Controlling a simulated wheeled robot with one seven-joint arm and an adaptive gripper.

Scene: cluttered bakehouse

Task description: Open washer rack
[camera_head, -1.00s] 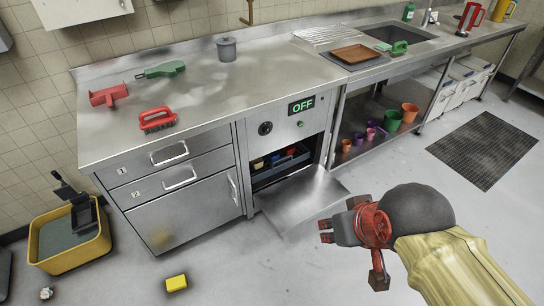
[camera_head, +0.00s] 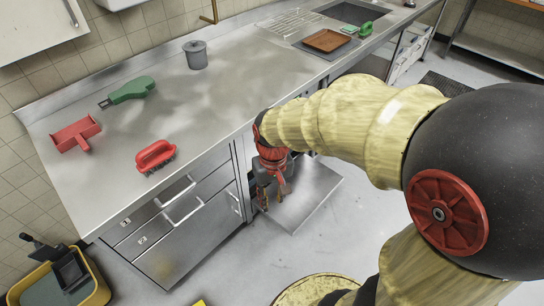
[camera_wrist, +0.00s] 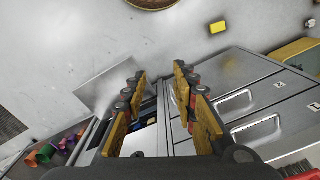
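The washer's drop-down door (camera_head: 315,195) hangs open and low at the front of the steel counter. It also shows in the wrist view (camera_wrist: 100,92). My gripper (camera_head: 273,202) points down over the door, close in front of the washer opening. In the wrist view my gripper (camera_wrist: 160,72) has its two fingers spread apart with nothing between the tips. My arm hides the opening and the washer's display in the head view. I cannot see any contact with the rack.
Steel drawers (camera_head: 175,215) and a cupboard stand left of the washer. A red brush (camera_head: 156,156), red scraper (camera_head: 75,134), green tool (camera_head: 130,89) and grey pot (camera_head: 196,54) lie on the counter. A yellow sponge (camera_wrist: 218,27) lies on the floor.

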